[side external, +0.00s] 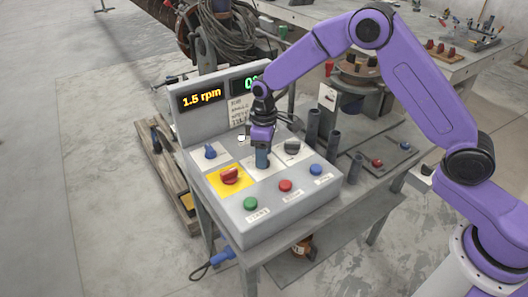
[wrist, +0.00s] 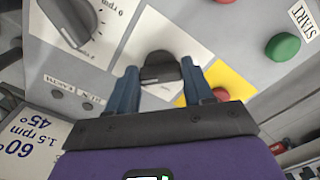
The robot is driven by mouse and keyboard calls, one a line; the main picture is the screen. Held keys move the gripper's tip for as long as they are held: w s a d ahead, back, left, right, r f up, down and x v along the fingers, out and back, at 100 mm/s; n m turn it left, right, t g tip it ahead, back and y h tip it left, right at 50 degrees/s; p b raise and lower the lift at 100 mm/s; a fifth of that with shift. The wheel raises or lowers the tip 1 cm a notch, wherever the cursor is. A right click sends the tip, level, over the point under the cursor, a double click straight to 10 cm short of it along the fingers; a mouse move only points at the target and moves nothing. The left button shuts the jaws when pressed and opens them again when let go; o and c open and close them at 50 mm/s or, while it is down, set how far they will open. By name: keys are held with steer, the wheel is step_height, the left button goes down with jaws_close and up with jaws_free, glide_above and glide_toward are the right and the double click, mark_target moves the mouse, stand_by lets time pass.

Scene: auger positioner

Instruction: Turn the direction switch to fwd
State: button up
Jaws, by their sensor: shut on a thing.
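The control box (side external: 213,222) stands on a grey table. A black switch knob (wrist: 158,66) on a white plate (wrist: 190,40) sits between my gripper's two blue fingers in the wrist view. I take it to be the direction switch; its position labels are not readable. My gripper (side external: 262,164) points down at the panel's middle, and it also shows in the wrist view (wrist: 161,76). It is shut on this knob, with one finger on each side. In the side view my fingers hide the knob.
A grey-black dial (side external: 292,146) is close by on the right. A blue knob (side external: 209,151) and a red knob (side external: 230,175) on yellow lie left. Green (side external: 250,204), red (side external: 285,185) and blue (side external: 316,170) buttons line the front. The raised display reads 1.5 rpm (side external: 201,97).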

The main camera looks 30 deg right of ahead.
stand_by(0.3)
steer(key=o, duration=1)
steer(key=shift+o, duration=0.2)
step_height(320, 180, up, 18)
steer(key=shift+f, duration=0.25)
steer(key=shift+s, duration=0.1)
